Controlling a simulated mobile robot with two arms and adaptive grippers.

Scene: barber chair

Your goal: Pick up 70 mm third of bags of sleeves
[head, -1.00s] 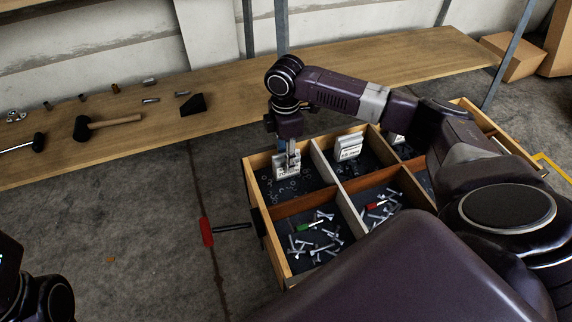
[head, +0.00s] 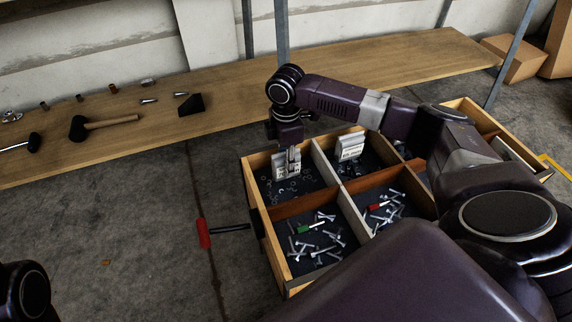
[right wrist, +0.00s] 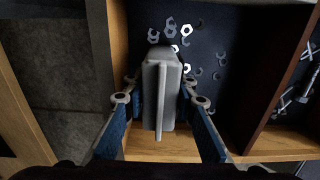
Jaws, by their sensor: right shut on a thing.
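My right gripper (head: 291,158) reaches down into the far-left compartment of the wooden box (head: 250,187). It is shut on a pale grey-white bag (head: 280,166) with dark lettering too small to read. In the right wrist view the bag (right wrist: 160,95) stands upright between the two blue-padded fingers (right wrist: 160,108), near the compartment wall. A second similar pale bag (head: 351,146) stands in the compartment to the right. Other compartments beyond it are partly hidden behind my right arm. Only part of my left arm shows at the lower left; its gripper is out of view.
Loose nuts (right wrist: 186,30) lie on the dark floor of the same compartment. Nearer compartments hold bolts (head: 318,242), with a green-handled and a red-handled tool. A red-and-black tool (head: 206,233) sticks out left of the box. A wooden shelf (head: 240,90) with a mallet (head: 80,127) stands behind.

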